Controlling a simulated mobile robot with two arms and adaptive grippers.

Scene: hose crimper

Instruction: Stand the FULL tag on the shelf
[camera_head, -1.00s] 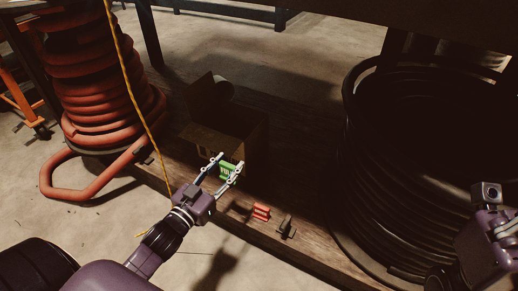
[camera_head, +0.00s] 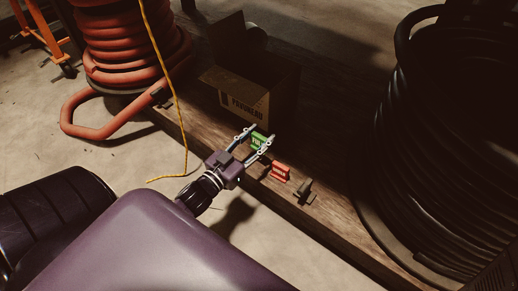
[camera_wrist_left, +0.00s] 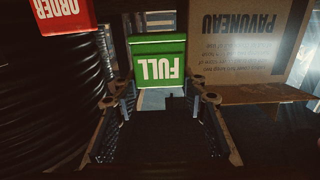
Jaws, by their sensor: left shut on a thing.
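The green FULL tag (camera_head: 259,141) is between the fingers of my left gripper (camera_head: 262,133), which is shut on it. In the left wrist view the tag (camera_wrist_left: 158,62) is between the two fingertips (camera_wrist_left: 158,90), its lettering upside down like the box print, so it looks upright. The tag is over the front part of the wooden shelf (camera_head: 335,228), in front of the cardboard box. I cannot tell whether its base touches the wood. My right gripper is not in view.
A red ORDER tag (camera_head: 280,172) stands to the right of the green one, with a small dark object (camera_head: 304,190) beyond it. The open cardboard box (camera_head: 245,100) is behind. A black hose coil (camera_head: 440,140) is at right, red hose (camera_head: 135,45) and a yellow cord (camera_head: 168,75) at left.

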